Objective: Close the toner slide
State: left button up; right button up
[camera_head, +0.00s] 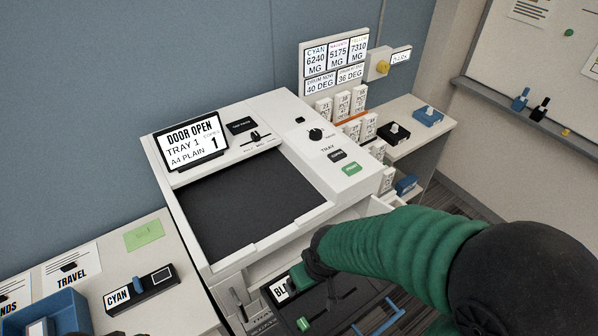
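The copier (262,125) is white, and its screen (190,141) reads DOOR OPEN. Below its front, a dark open tray (340,302), which looks like the toner slide, sticks out. A white label starting "BL" (279,289) and a green tab (303,324) show on it. A blue bar handle (385,318) is at the bottom. My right arm, in a green sleeve, comes in from the right across the tray. My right gripper (308,274) is over or against the tray next to the label; its fingers are too dark and covered to read. My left gripper is out of view.
A left table (190,300) holds a CYAN cartridge (141,291), a blue bin (45,320) and papers. A right side shelf (425,128) holds small boxes, with white cartridges (342,104) beside it. A whiteboard ledge (520,118) is at far right.

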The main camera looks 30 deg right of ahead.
aim_at(361, 295)
jog(key=k+z, duration=0.15)
jog(key=z, duration=0.25)
jog(key=k+z, duration=0.2)
jog(key=z, duration=0.25)
jog(key=k+l+z, duration=0.15)
jog(key=z, duration=0.25)
